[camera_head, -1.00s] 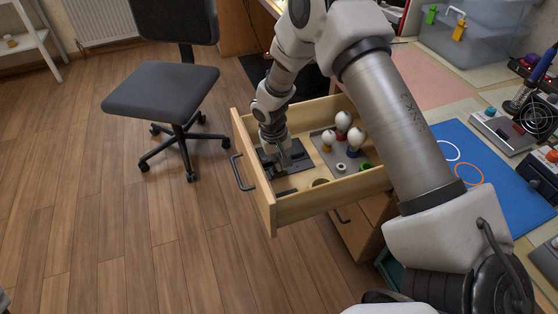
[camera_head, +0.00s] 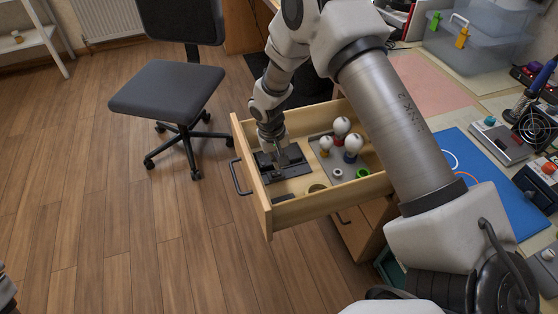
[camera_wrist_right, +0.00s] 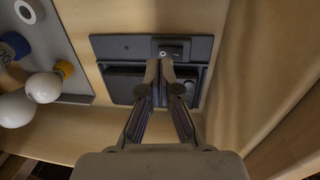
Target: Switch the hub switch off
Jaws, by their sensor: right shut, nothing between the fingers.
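The hub (camera_head: 292,171) is a dark panel lying in the open drawer, at its left end in the head view. In the right wrist view the hub (camera_wrist_right: 118,50) fills the upper middle. Its black rocker switch (camera_wrist_right: 174,49), with a pale round mark on its left half, sits near the top edge. My right gripper (camera_wrist_right: 166,66) is shut and empty, with its fingertips just below the switch in that view. I cannot tell whether they touch it. The head view shows the right gripper (camera_head: 278,154) over the hub, pointing down. My left gripper is not in view.
The wooden drawer (camera_head: 318,205) has close walls around the gripper. A grey tray (camera_head: 328,164) with several bulbs and rings lies beside the hub. The desk with a blue mat (camera_head: 478,167) is at the right. A chair (camera_head: 168,90) stands on the left.

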